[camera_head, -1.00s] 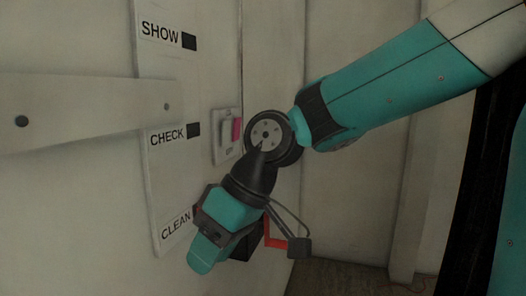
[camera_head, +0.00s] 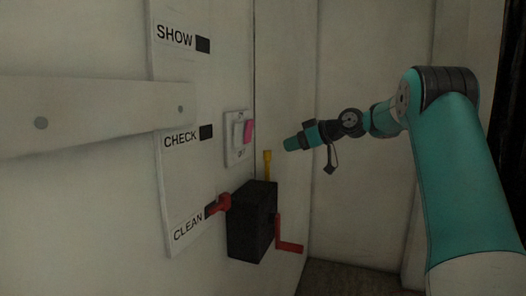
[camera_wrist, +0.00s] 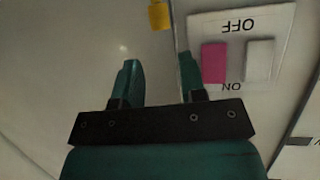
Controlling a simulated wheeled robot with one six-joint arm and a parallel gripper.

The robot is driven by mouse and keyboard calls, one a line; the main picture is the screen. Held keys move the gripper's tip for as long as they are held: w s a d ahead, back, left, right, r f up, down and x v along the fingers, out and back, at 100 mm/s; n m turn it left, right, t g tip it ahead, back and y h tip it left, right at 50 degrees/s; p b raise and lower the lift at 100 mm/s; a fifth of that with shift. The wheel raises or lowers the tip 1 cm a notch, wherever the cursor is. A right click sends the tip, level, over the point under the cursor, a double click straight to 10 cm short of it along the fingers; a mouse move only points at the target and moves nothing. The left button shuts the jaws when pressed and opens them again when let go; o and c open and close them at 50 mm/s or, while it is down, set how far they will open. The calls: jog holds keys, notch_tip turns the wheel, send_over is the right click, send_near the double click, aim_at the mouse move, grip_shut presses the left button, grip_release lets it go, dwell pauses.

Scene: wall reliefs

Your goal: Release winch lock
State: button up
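The winch is a black box (camera_head: 252,222) low on the wall, with a red crank (camera_head: 289,246) at its right side. A yellow upright lever (camera_head: 267,163), which looks like the winch lock, stands on its top. A yellow piece shows at the top edge of the wrist view (camera_wrist: 159,15), beyond the fingertips. My gripper (camera_head: 290,144) is to the right of the lever and slightly above it, apart from it. In the wrist view, its two teal fingers (camera_wrist: 160,72) are spread with nothing between them.
A wall switch (camera_head: 237,142) marked OFF and ON in the wrist view, with a pink rocker (camera_head: 249,132), is above the winch. A red pointer (camera_head: 219,204) sits at the CLEAN label on the white panel (camera_head: 178,190). A grey bar (camera_head: 90,115) crosses the left wall.

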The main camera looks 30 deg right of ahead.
aim_at(270, 151)
jog(key=p+x, duration=0.3)
jog(key=x, duration=0.8)
jog(key=shift+w+a+f+p, duration=0.1)
jog(key=shift+w+p, duration=0.05)
jog(key=shift+p, duration=0.2)
grip_shut()
